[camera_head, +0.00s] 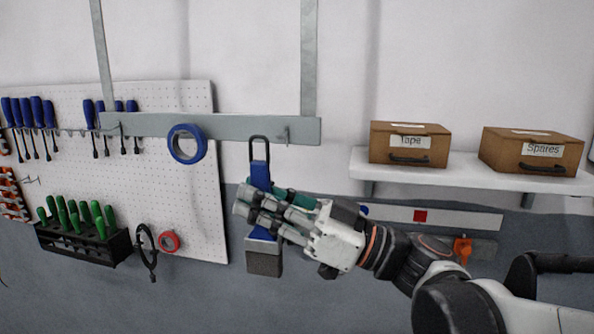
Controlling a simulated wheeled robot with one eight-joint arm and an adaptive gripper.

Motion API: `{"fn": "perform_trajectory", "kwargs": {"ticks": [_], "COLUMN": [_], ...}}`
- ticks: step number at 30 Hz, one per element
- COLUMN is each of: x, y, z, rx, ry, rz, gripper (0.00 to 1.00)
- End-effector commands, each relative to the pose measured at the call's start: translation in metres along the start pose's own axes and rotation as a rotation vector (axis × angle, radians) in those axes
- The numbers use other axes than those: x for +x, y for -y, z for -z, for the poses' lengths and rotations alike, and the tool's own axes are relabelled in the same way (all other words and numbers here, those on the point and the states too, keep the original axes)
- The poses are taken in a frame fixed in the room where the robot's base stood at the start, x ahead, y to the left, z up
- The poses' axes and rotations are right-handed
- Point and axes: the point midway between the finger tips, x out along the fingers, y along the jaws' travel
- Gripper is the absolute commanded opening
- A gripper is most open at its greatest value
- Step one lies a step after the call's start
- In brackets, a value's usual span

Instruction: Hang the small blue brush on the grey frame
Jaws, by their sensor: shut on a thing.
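The small blue brush (261,174) is upright, with a black loop at its top and grey bristles at its bottom. My gripper (256,208) is shut on the brush around its middle, and the fingers hide part of the handle. The grey frame (240,128) is a horizontal bar hung from two vertical strips on the wall. A small hook (287,134) shows near the right end of the bar. The brush's loop is just left of this hook and overlaps the bar's lower edge in the picture. I cannot tell how far it is from the bar in depth.
A blue tape roll (187,143) hangs on the bar to the left. Behind is a white pegboard (200,215) with screwdrivers and a black rack (85,243). On the right, a white shelf (450,177) carries a Tape box (409,146) and a Spares box (530,152).

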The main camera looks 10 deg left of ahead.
Motion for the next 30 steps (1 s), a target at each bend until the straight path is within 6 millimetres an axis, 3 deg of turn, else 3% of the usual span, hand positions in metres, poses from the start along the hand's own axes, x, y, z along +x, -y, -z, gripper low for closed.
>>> {"fn": "perform_trajectory", "kwargs": {"ticks": [30], "x": [-0.001], "y": [-0.046], "z": [-0.003], "rx": [0.005], "ry": [0.006], "rz": [-0.003], "gripper": [0.0]}}
